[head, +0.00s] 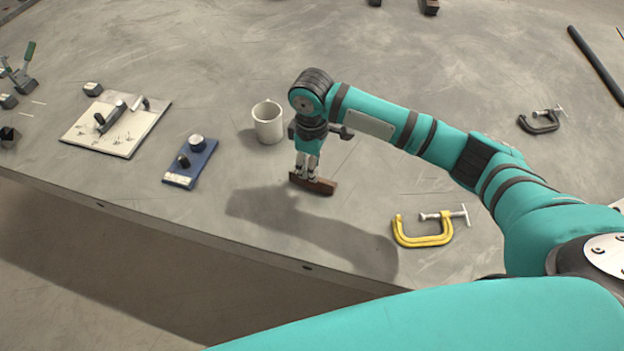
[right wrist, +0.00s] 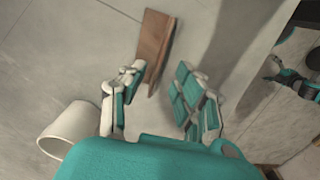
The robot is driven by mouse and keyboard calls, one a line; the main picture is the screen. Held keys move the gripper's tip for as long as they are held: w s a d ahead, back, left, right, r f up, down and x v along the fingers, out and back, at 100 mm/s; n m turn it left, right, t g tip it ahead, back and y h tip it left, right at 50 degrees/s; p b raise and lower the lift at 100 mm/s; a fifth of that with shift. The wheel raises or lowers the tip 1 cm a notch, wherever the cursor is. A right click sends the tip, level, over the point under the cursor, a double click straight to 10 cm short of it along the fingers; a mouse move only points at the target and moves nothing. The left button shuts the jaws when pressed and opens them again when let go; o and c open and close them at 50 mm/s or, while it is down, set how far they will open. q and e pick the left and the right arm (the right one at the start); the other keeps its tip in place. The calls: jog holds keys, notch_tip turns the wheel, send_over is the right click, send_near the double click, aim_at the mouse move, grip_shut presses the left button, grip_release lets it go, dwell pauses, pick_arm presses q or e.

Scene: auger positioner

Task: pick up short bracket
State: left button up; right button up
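The short bracket looks like a small brown angle-shaped piece (head: 321,187) lying on the grey table. It also shows in the right wrist view (right wrist: 153,42), long and folded along its length. My right gripper (head: 307,172) points down right at the bracket and hides part of it in the head view. In the right wrist view my right gripper (right wrist: 160,85) has its fingers spread, with a clear gap between them. The bracket's near end lies by the left finger's tip; I cannot tell if they touch. My left gripper is not in view.
A white mug (head: 268,123) stands close behind and left of the gripper. A blue plate with dark knobs (head: 190,162) and a pale board (head: 117,125) lie further left. A yellow clamp (head: 424,238) lies to the right. The table's front edge (head: 200,235) is near.

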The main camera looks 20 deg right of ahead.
aim_at(311, 187)
notch_tip(311, 187, down, 2)
notch_tip(311, 187, down, 4)
jog(key=shift+w+a+f+p, duration=0.1)
jog(key=shift+f+p, duration=0.1)
jog(key=shift+p, duration=0.3)
jog(key=shift+f, duration=0.2)
jog(key=c, duration=0.6)
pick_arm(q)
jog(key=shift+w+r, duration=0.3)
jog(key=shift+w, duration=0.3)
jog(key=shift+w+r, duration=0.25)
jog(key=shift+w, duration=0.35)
pick_arm(e)
grip_shut()
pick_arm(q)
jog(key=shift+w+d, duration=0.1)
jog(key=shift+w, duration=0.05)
